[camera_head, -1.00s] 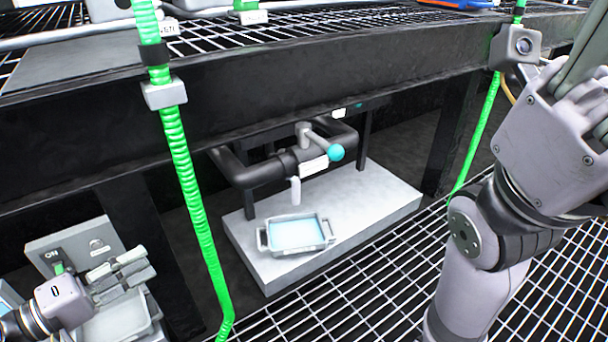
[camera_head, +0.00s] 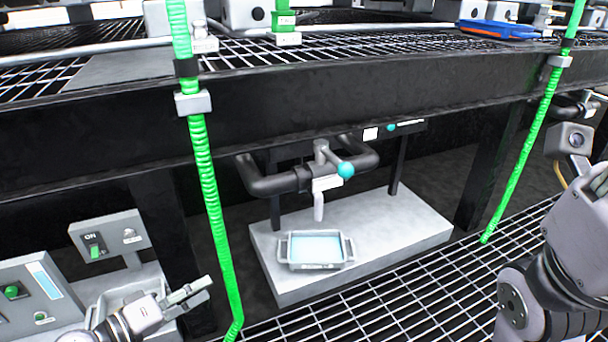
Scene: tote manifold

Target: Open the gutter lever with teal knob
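The lever with the teal knob (camera_head: 345,170) sits on a dark pipe manifold (camera_head: 270,185) under the bench, near the middle of the head view. Its grey arm runs from the valve hub (camera_head: 321,150) down and right to the knob. A pale spout (camera_head: 319,206) hangs below the valve, above a grey tray with light blue inside (camera_head: 288,249). My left gripper (camera_head: 200,288) is at the lower left, with its fingers apart and empty, pointing right. It is well away from the lever and left of the green hose. My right arm shows at the right edge; its gripper is not visible.
A green hose (camera_head: 212,200) hangs between my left gripper and the manifold. Another green hose (camera_head: 525,150) hangs on the right. The black bench beam (camera_head: 350,105) runs above. Switch boxes (camera_head: 107,238) stand at the left. The grey plinth (camera_head: 400,225) has free room right of the tray.

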